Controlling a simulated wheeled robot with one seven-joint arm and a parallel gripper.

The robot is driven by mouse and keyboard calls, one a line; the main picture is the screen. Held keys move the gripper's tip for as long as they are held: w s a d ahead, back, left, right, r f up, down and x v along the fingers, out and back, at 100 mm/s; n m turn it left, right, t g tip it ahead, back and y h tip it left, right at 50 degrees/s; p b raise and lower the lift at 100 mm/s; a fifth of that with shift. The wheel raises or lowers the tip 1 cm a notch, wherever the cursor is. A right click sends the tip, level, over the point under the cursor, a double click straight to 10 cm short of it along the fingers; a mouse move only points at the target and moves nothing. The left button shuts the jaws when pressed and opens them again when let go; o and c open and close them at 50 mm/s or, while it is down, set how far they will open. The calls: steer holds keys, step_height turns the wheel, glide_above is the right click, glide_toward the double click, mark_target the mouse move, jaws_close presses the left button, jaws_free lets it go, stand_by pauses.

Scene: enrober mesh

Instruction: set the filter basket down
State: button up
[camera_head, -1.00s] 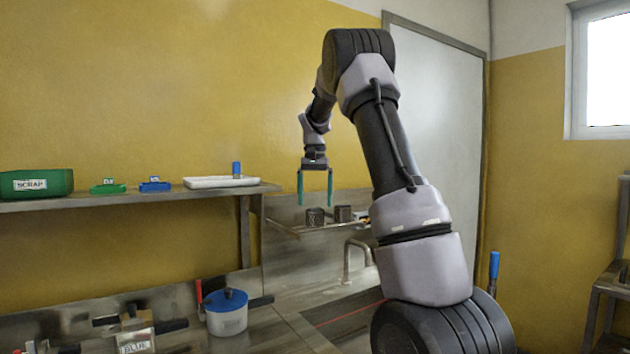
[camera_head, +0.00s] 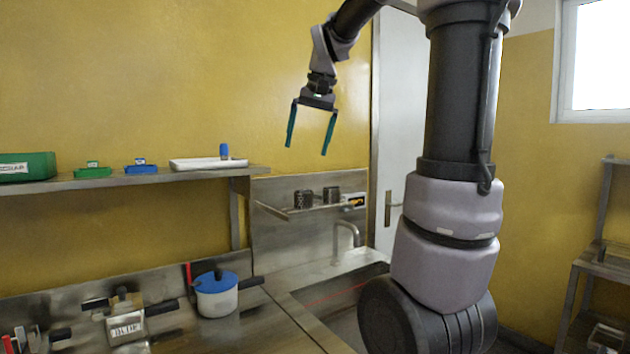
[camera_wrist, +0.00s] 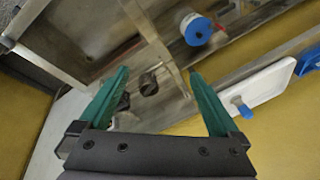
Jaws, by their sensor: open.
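Two small dark mesh baskets, the left one (camera_head: 304,199) and the right one (camera_head: 331,195), stand side by side on a small wall shelf (camera_head: 272,210) above the sink. I cannot tell which of them the task means. My gripper (camera_head: 306,150) is open and empty, in the air above the shelf and clear of both. In the wrist view, my gripper (camera_wrist: 158,73) has its green fingers spread wide. The baskets appear there as dark round shapes, one (camera_wrist: 148,84) between the fingers and one (camera_wrist: 124,102) partly behind the left finger.
An orange-marked item (camera_head: 352,203) lies at the shelf's right end. A tap (camera_head: 347,238) stands below. A long shelf (camera_head: 120,181) holds a white tray (camera_head: 205,164) and green and blue containers. A blue-lidded pot (camera_head: 217,297) stands on the counter.

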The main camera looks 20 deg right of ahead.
steer(key=s+a+f+t, duration=0.2)
steer(key=s+f, duration=0.1)
steer(key=s, duration=0.5)
steer(key=s+a+f+n+t, duration=0.1)
steer(key=s+a+f, duration=0.2)
steer(key=s, duration=0.6)
steer(key=shift+f+t+y, duration=0.3)
steer(key=shift+f+t, duration=0.1)
steer(key=shift+f, duration=0.3)
steer(key=shift+a, duration=0.1)
